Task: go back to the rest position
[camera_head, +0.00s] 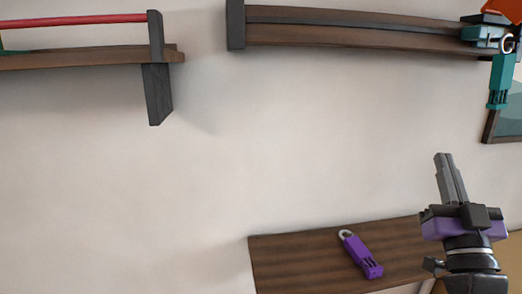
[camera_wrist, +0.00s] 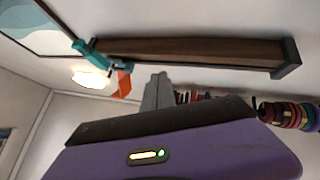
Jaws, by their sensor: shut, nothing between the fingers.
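My gripper (camera_head: 444,160) is on the right of the head view, its grey fingers together and pointing up, empty. Its purple body sits above the dark wrist. In the wrist view the fingers (camera_wrist: 157,92) rise from the purple and black housing, shut with nothing between them. The gripper is beside and above the right part of a brown wooden table (camera_head: 290,262). A purple block with a metal ring (camera_head: 362,255) lies on that table, to the left of the gripper and apart from it.
A wooden shelf (camera_head: 340,33) runs along the upper wall, with a teal clip (camera_head: 500,80) hanging at its right end and an orange piece (camera_head: 497,12) above. Another shelf (camera_head: 90,58) with a red bar is upper left. A framed picture (camera_head: 492,128) hangs right. Mid-wall is clear.

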